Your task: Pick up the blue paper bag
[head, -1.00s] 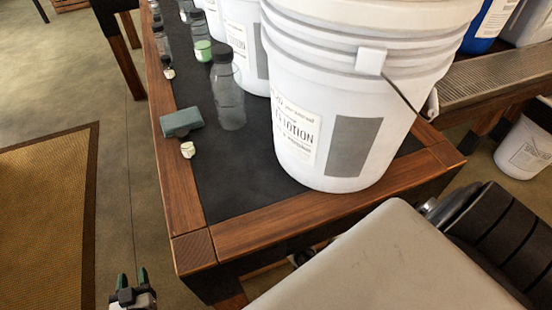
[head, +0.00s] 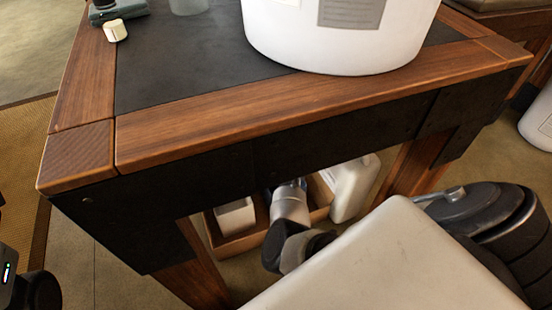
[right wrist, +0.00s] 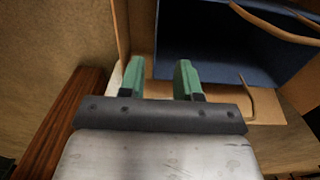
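The blue paper bag (right wrist: 215,65) shows at the upper right of the right wrist view, dark blue with brown handles (right wrist: 275,22). It is cut off by the picture's edge. My right gripper (right wrist: 159,68) has two green fingers spread apart with nothing clearly between them. Its fingertips are close to the bag's left side; I cannot tell whether they touch it. In the head view, my right arm (head: 288,240) reaches under the table, and its fingers are hidden. My left gripper is out of view; only a dark part of that arm shows at the left edge.
The wood-framed table (head: 230,118) with a black top stands over my right arm. A white bucket (head: 340,45) is on it. Below are a wooden box (head: 232,243), a small white box (head: 236,216) and a white container (head: 353,188). A wooden leg (head: 192,270) stands left of my arm.

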